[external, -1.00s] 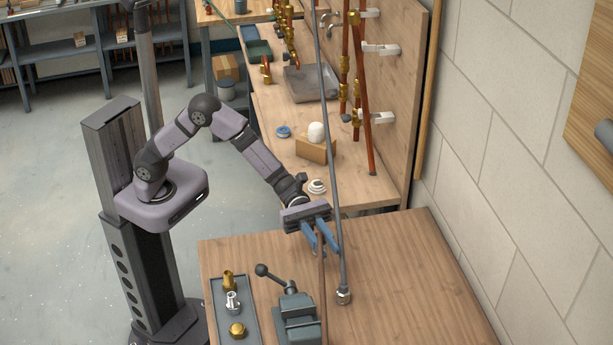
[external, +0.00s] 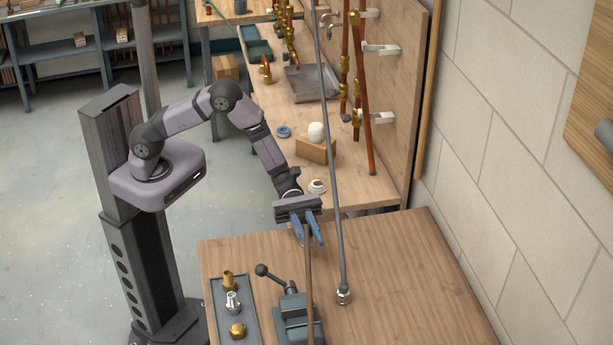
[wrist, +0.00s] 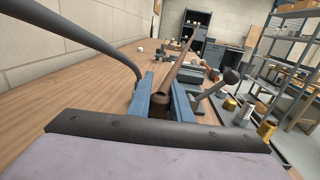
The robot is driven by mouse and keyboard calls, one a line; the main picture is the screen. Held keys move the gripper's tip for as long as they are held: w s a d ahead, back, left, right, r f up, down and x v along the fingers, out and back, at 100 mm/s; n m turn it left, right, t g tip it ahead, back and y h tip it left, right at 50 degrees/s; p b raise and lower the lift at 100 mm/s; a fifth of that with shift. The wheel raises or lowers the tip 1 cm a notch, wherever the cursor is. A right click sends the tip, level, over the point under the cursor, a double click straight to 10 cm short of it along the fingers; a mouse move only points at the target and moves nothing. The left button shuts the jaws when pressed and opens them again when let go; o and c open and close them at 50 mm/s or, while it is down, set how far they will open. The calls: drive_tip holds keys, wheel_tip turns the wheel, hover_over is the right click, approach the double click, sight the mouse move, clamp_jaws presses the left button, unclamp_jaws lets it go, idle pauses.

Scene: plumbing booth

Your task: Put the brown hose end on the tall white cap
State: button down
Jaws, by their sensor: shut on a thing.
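My gripper (external: 308,236) is above the near wooden table, its blue fingers shut on the brown hose (external: 309,275). The hose runs down from the fingers past the bottom of the external view. In the wrist view, its dark open end (wrist: 159,101) sits between the fingertips (wrist: 170,103). A rounded white cap (external: 316,131) stands on a wooden block on the far bench, away from the gripper. A low white ringed piece (external: 317,187) lies nearer on that bench. Small white things (wrist: 140,49) show in the wrist view.
A grey hose (external: 335,190) hangs just right of my gripper, its metal end (external: 343,295) at the table. A vise (external: 297,318) and a tray (external: 251,313) with brass and silver fittings stand left of it. The table's right side is clear.

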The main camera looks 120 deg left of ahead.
drive_tip(key=s+a+r+m+g+h+p, duration=0.1)
drive_tip(key=s+a+r+p, duration=0.1)
drive_tip(key=s+p, duration=0.5)
drive_tip(key=s+a+r+p, duration=0.1)
drive_tip(key=s+p, duration=0.3)
drive_tip(key=s, duration=0.5)
drive_tip(key=s+a+n+t+y+b, duration=0.1)
drive_tip(key=a+n+t+y+b, duration=0.3)
drive_tip(key=a+b, duration=0.7)
drive_tip(key=a+n+t+y+b, duration=0.1)
drive_tip(key=a+n+y+b, duration=0.4)
drive_tip(key=a, duration=1.2)
drive_tip(key=s+a+r+n+g+y+b, duration=0.1)
drive_tip(key=s+a+r+n+y, duration=0.2)
drive_tip(key=a+y, duration=0.3)
drive_tip(key=s+a+r+n+g+y+b, duration=0.1)
drive_tip(key=s+a+r+n+y+b, duration=0.2)
drive_tip(key=a, duration=0.5)
drive_tip(key=s+a+r+n+g+y, duration=0.2)
drive_tip(key=s+a+r+y, duration=0.15)
drive_tip(key=a+y, duration=0.35)
wheel_tip(320, 180, down, 11)
drive_tip(key=h, duration=0.1)
drive_tip(key=shift+a+r+p, duration=0.15)
drive_tip(key=shift+a+p, duration=0.1)
drive_tip(key=shift+p, duration=0.2)
drive_tip(key=shift+s+f, duration=0.1)
drive_tip(key=shift+f, duration=0.1)
